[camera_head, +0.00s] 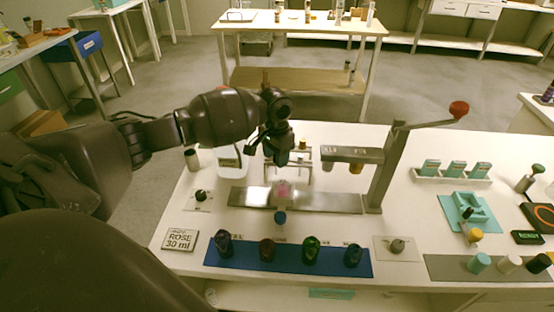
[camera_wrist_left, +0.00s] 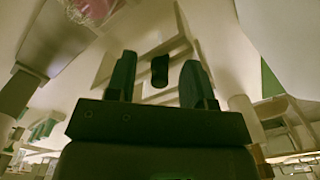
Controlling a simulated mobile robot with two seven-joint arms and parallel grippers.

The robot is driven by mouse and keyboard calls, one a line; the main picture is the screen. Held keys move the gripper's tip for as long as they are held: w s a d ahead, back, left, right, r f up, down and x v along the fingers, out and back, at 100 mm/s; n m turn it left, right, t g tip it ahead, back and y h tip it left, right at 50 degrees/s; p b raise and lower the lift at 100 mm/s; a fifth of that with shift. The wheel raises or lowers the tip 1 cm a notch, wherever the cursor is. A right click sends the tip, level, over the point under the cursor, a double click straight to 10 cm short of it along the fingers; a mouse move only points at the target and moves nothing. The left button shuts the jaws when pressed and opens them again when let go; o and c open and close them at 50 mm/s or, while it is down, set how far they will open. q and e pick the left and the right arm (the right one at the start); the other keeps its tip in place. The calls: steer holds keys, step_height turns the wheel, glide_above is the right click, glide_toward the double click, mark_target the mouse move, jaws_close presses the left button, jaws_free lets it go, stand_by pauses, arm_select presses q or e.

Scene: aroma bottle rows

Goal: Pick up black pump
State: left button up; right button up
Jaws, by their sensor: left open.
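My left gripper (camera_head: 268,153) points down over the white table, beside a small pale stand (camera_head: 300,165). In the left wrist view its two dark fingers (camera_wrist_left: 158,82) are apart. A dark upright cylinder, which looks like the black pump (camera_wrist_left: 160,70), shows in the gap between them, on or in front of the pale stand. I cannot tell whether either finger touches it. In the head view the gripper appears to hide this piece. A tan-topped piece (camera_head: 302,146) shows at the stand. My right gripper is not in view.
A metal press (camera_head: 388,165) with a red-knobbed lever stands right of the gripper, its plate (camera_head: 330,202) in front. A pink clear block (camera_head: 284,190) sits there. A blue mat (camera_head: 235,262) holds several dark bottles. Caps line a grey strip (camera_head: 440,270).

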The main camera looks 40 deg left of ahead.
arm_select(q)
steer(key=shift+r, duration=0.1)
steer(key=shift+c, duration=0.5)
steer(key=c, duration=0.7)
jaws_close()
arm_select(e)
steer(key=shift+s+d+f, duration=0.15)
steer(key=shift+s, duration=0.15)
arm_select(q)
steer(key=shift+r, duration=0.1)
